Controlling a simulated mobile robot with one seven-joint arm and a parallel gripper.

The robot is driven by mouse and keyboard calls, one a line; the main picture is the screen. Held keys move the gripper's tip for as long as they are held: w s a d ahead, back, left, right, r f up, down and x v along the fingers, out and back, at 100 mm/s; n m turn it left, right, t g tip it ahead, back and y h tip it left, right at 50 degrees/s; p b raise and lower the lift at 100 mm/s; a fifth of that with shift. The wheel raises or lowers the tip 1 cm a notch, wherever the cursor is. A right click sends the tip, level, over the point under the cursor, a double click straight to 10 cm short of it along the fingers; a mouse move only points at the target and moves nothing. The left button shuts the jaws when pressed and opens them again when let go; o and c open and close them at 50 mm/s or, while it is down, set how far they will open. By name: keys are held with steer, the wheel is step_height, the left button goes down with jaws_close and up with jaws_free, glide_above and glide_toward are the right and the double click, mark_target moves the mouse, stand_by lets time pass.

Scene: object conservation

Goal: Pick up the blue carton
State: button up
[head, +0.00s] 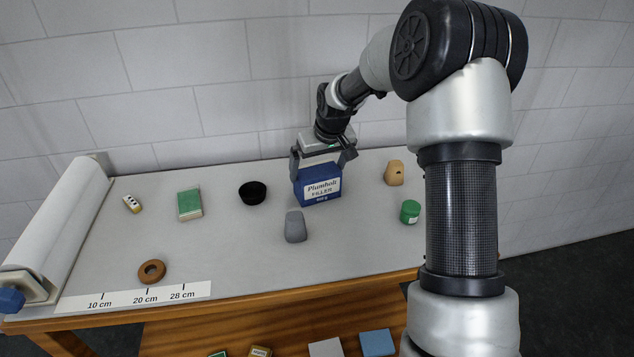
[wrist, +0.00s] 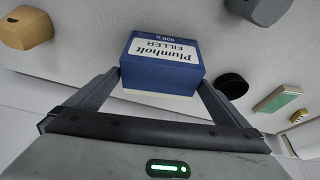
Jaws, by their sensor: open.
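The blue carton (head: 318,190) stands upright on the grey-covered table, with a white label reading "Plumholt FILLER". It also shows in the wrist view (wrist: 160,75), upside down and between the fingers. My gripper (head: 324,157) is open above the carton, with one finger at each side of its top. In the wrist view my gripper (wrist: 160,88) has its fingertips close to both sides of the carton. I cannot tell whether they touch it.
A grey rounded block (head: 295,226) stands just in front of the carton. A black bowl (head: 252,193) is to the left, a tan block (head: 394,173) and a green tin (head: 410,212) to the right. A green-topped box (head: 190,203) and brown ring (head: 152,271) lie farther left.

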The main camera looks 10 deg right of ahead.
steer(key=shift+p+x, duration=0.35)
steer(key=shift+x, duration=2.85)
steer(key=shift+s, duration=0.1)
steer(key=c, duration=1.4)
steer(key=shift+r, duration=0.15)
steer(key=shift+c, duration=0.7)
